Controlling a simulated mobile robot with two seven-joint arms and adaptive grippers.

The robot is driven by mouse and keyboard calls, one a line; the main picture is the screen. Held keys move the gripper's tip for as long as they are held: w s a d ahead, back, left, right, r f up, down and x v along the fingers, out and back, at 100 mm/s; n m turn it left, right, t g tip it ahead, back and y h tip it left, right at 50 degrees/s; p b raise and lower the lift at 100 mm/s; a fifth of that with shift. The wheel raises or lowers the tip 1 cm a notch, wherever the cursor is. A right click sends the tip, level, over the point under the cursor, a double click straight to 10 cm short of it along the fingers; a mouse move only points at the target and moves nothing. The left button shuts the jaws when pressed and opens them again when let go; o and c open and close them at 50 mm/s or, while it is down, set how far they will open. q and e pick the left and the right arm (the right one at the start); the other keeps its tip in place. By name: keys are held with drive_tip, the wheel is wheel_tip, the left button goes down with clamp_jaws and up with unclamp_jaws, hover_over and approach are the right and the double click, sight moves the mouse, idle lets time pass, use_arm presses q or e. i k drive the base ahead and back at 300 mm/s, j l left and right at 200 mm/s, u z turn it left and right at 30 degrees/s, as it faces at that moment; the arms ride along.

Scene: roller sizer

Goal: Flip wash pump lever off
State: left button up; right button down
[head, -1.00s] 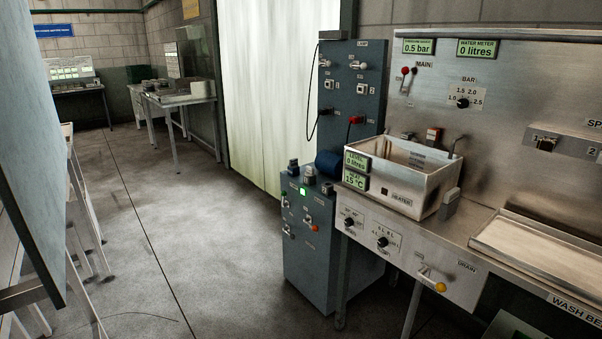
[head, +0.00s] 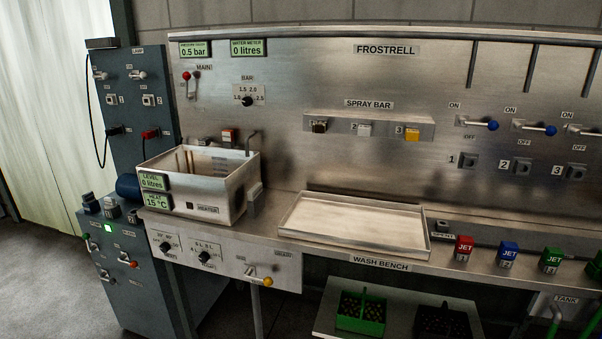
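No lever can be read as the wash pump lever; the small labels are blurred. A low grey-blue control box (head: 126,277) at the left carries a lit green lamp (head: 108,228), a lever with a green tip (head: 92,246) and a lever with an orange-red tip (head: 128,262). A blue cylinder (head: 128,188) lies behind its top. The tall blue cabinet (head: 140,90) has two light-tipped levers near its top. On the steel back panel (head: 330,80) are a red-knobbed MAIN lever (head: 187,80) and several blue-knobbed ON/OFF levers (head: 490,125). Neither of my grippers is in view.
The wash bench (head: 380,263) holds a basin (head: 240,190), a shallow tray (head: 426,244) and coloured JET blocks (head: 464,249). A yellow-knobbed DRAIN lever (head: 267,281) sticks out from its front. Green and black crates sit underneath. Floor (head: 40,280) is clear at lower left.

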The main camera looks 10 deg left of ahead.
sight(85, 236)
drive_tip(key=z, duration=0.4)
drive_tip(key=i+j+z, duration=0.1)
drive_tip(key=z, duration=0.65)
drive_tip(key=i+j+z, duration=0.1)
drive_tip(key=z, duration=0.3)
drive_tip(key=j+u, duration=0.3)
drive_tip(key=j, duration=0.65)
drive_tip(key=j+u, duration=0.3)
drive_tip(key=j, duration=0.15)
drive_tip(key=j+u, duration=0.3)
drive_tip(key=j, duration=0.15)
drive_tip(key=j+u, duration=0.3)
drive_tip(key=j, duration=0.7)
drive_tip(key=j+u, duration=0.2)
drive_tip(key=j, duration=2.8)
drive_tip(key=j+z, duration=0.25)
drive_tip(key=j, duration=0.2)
drive_tip(key=k+j+z, duration=0.2)
drive_tip(key=j, duration=0.3)
drive_tip(key=i, duration=0.1)
